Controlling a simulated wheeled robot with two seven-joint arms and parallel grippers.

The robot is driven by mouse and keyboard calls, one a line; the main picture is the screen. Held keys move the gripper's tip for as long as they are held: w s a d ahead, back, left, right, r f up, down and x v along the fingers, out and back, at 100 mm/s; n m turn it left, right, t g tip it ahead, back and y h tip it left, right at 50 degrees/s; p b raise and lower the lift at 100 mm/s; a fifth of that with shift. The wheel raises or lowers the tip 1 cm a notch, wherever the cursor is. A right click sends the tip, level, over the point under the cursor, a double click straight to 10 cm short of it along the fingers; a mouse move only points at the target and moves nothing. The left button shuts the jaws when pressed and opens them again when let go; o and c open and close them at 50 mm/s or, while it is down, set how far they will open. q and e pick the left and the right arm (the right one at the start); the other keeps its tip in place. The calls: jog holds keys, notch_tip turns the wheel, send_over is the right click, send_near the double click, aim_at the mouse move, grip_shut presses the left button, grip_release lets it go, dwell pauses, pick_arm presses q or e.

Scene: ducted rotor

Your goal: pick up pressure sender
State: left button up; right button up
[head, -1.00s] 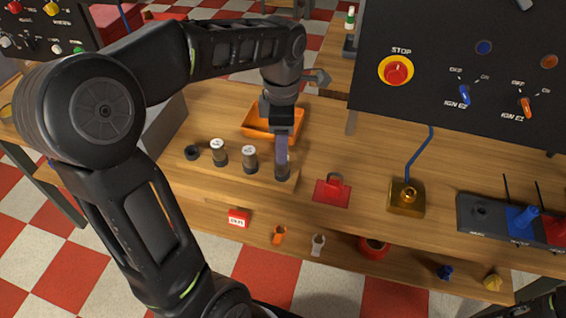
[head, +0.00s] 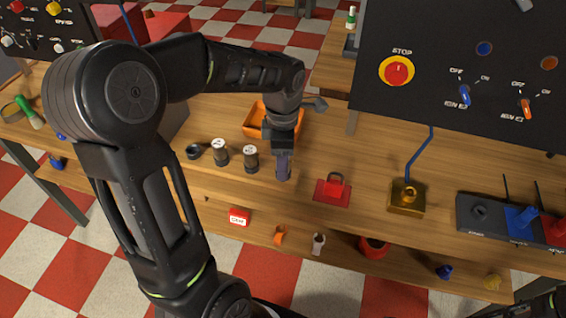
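Short dark cylinders with pale tops stand in a row on a wooden block at the left of the bench. Two show clearly, a left one (head: 220,153) and a middle one (head: 250,159); their labels are too small to read, so I cannot tell which is the pressure sender. My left gripper (head: 283,173) points down at the right end of the row, where a further cylinder is largely hidden by its fingers. I cannot tell whether the fingers are closed on it. My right gripper is not in view.
An orange tray (head: 258,121) lies behind the row. An empty dark ring (head: 193,152) is at its left end. A black switch panel (head: 450,60) rises behind.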

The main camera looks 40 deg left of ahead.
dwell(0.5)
pick_arm(q)
grip_shut()
dwell(0.4)
